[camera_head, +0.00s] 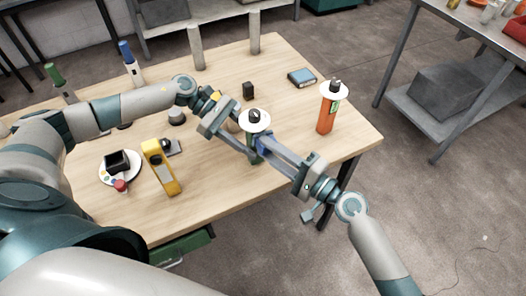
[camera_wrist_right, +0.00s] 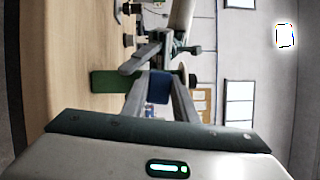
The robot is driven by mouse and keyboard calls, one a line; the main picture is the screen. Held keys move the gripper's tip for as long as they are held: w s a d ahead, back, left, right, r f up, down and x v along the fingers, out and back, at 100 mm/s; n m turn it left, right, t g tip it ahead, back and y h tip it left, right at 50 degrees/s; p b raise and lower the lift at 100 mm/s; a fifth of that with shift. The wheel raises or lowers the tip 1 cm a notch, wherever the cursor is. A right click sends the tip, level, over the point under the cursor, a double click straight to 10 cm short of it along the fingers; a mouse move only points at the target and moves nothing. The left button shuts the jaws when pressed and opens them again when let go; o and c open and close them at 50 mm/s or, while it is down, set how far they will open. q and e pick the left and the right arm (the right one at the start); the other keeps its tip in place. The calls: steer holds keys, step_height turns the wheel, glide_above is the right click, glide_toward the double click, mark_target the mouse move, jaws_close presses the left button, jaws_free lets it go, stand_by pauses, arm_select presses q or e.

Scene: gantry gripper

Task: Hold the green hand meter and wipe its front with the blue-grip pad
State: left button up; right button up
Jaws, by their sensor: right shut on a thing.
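The green hand meter (camera_head: 250,154) stands upright near the table's middle, with a pale disc and dark knob at its top. Its green lower body also shows in the right wrist view (camera_wrist_right: 108,82). My right gripper (camera_head: 265,147) comes from the lower right, shut on the blue-grip pad (camera_head: 264,141). The blue grip (camera_wrist_right: 159,87) lies between its fingers, in front of the meter; whether the pad touches it is hidden. My left gripper (camera_head: 243,146) reaches the meter from the left. Its fingertips are partly hidden, so its grip is unclear.
An orange meter (camera_head: 326,115) with a similar disc stands to the right. A yellow meter (camera_head: 160,168) and a white plate (camera_head: 106,168) with a dark block are at left. A blue-grey box (camera_head: 302,77) and a small black block (camera_head: 248,91) lie behind.

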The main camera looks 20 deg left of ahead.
steer(key=shift+w+d, duration=0.35)
steer(key=shift+w, duration=0.1)
steer(key=shift+a, duration=0.15)
steer(key=shift+a, duration=0.1)
stand_by(0.3)
steer(key=shift+s+a, duration=0.55)
steer(key=shift+s, duration=0.25)
steer(key=shift+s+a, duration=0.5)
steer(key=shift+s, duration=0.3)
steer(key=s+d, duration=0.5)
steer(key=d, duration=0.2)
steer(key=shift+s, duration=0.25)
steer(key=shift+w+a, duration=0.9)
steer(key=shift+a, duration=0.25)
steer(key=shift+w+a, duration=0.1)
